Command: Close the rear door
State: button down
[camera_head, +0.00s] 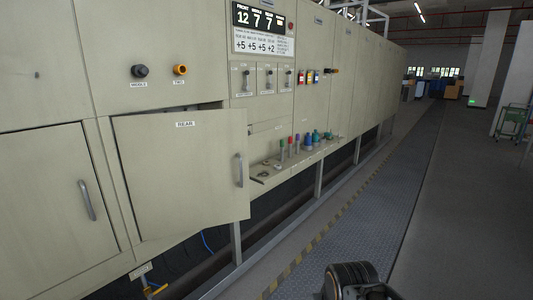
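The rear door (183,172) is a beige panel labelled "REAR" on the furnace front. It is hinged on its left side and stands ajar, with its right edge swung out from the cabinet. A dark gap shows above it. A grey vertical handle (239,170) is near its right edge. A dark part of my arm shows at the bottom edge, right of centre, apart from the door. I cannot make out my gripper's fingers in this view.
A shut door with a handle (87,200) is left of the rear door. A ledge (290,160) with several coloured items lies to its right. A yellow valve handle (155,289) is below. The walkway (365,220) along the furnace is clear. A green cart (511,122) stands far right.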

aim_at(184, 172)
jog(key=u, duration=0.25)
jog(key=i, duration=0.7)
jog(key=u, duration=0.6)
